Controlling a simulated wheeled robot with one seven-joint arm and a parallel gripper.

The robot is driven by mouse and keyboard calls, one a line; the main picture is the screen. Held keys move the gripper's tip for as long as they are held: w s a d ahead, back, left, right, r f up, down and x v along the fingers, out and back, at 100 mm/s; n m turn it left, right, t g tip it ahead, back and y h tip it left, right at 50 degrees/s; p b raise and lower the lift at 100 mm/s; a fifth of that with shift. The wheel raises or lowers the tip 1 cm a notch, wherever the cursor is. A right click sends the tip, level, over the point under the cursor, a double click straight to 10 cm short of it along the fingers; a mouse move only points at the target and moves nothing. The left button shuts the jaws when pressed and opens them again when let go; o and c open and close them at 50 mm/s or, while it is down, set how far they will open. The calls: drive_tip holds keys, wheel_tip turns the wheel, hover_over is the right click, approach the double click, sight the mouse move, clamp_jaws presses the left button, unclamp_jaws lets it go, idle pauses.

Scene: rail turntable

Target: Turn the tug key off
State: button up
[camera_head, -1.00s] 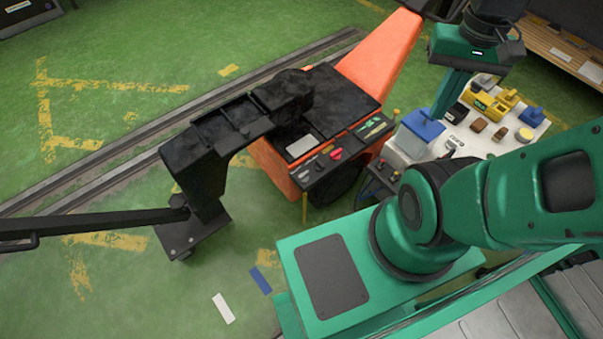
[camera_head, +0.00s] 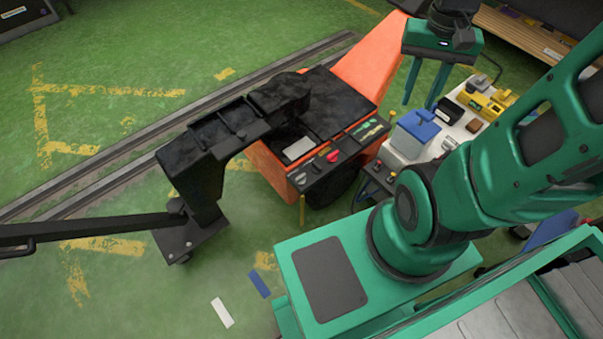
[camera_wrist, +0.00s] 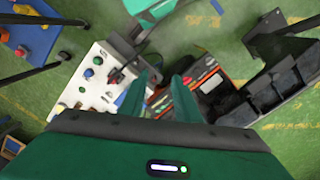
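The tug (camera_head: 364,62) is an orange vehicle with a black top, standing beside the rails. Its dark control panel (camera_head: 345,163) faces my base and carries a red knob (camera_head: 333,156), other small controls and green-yellow markings. The panel (camera_wrist: 205,72) and a red control (camera_wrist: 187,80) also show in the wrist view. I cannot tell which small control is the key, or its position. My gripper (camera_head: 419,105) is open and empty, raised to the right of the tug and apart from the panel.
A white table (camera_head: 462,132) right of the tug holds a blue-topped box (camera_head: 419,124), a yellow device (camera_head: 484,98) and smaller items. A black tow frame (camera_head: 205,175) stands at the tug's left.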

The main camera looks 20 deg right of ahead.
drive_tip(key=w+f+m, duration=0.1)
drive_tip(key=w+f, duration=0.6)
drive_tip(key=w, duration=0.1)
drive_tip(key=m+g+y, duration=0.1)
drive_tip(key=m+y, duration=0.4)
drive_tip(key=m, duration=0.1)
approach(301, 176)
drive_tip(key=x, duration=0.8)
drive_tip(key=shift+f, duration=0.2)
drive_tip(key=shift+h, duration=0.3)
clamp_jaws()
